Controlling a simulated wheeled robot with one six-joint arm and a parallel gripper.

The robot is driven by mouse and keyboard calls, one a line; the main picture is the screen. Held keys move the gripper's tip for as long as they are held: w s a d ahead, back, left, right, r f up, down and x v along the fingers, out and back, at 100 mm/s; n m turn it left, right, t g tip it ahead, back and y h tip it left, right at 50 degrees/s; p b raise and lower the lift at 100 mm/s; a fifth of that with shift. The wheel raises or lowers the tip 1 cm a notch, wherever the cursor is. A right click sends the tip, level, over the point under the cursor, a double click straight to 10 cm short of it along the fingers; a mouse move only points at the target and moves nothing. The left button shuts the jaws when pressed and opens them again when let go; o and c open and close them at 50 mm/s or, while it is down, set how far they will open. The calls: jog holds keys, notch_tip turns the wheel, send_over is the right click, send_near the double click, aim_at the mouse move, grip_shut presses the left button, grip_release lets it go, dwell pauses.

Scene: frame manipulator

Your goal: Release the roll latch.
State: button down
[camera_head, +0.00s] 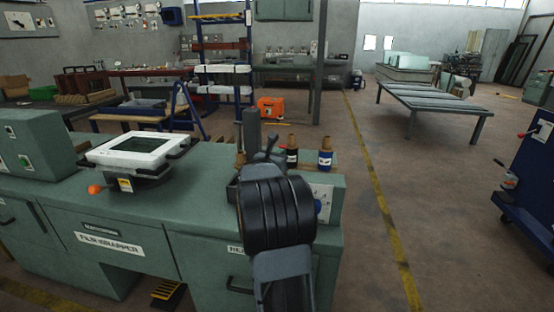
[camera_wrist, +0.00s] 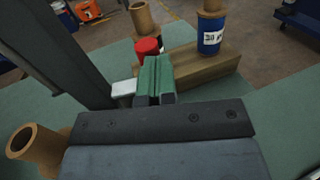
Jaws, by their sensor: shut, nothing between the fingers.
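My gripper (camera_wrist: 156,80) is shut and empty in the wrist view, its narrow green-faced fingers together. In the head view my gripper (camera_head: 268,145) is over the right end of the green bench (camera_head: 205,200), and my arm covers much of that end. A red cap or knob (camera_wrist: 148,46) stands just beyond the fingertips; I cannot tell whether they touch it. A small pale block (camera_wrist: 124,88) lies just left of the fingers. Which part is the roll latch is not clear. A dark upright post (camera_wrist: 65,50) rises on the left.
A wooden block (camera_wrist: 205,65) bears a blue labelled roll (camera_wrist: 211,35). Brown tubes stand behind the fingers (camera_wrist: 142,18) and at lower left (camera_wrist: 35,145). A white-framed film wrapper (camera_head: 138,150) with an orange knob (camera_head: 95,189) sits left on the bench. Floor right of the bench is clear.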

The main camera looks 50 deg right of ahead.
jog(key=shift+s+a, duration=0.3)
jog(key=shift+a, duration=0.15)
jog(key=s+a, duration=0.7)
jog(key=a, duration=0.3)
jog(key=shift+a, duration=0.4)
jog(key=s+a+r+m+y+p, duration=0.3)
jog(key=a+m+y+p, duration=0.3)
jog(key=a, duration=0.4)
jog(key=s+a+r+m+y+p, duration=0.3)
jog(key=a+r+m+y+p, duration=0.2)
jog(key=a+m+p, duration=0.3)
jog(key=s+a+r+m+y+p, duration=0.3)
jog(key=a+r+m+y+p, duration=0.2)
jog(key=a+p, duration=0.6)
jog(key=shift+a+r+m+g+y, duration=0.15)
jog(key=shift+a+m+g+y, duration=0.25)
jog(key=shift+a+m+y, duration=0.45)
jog(key=shift+d, duration=0.1)
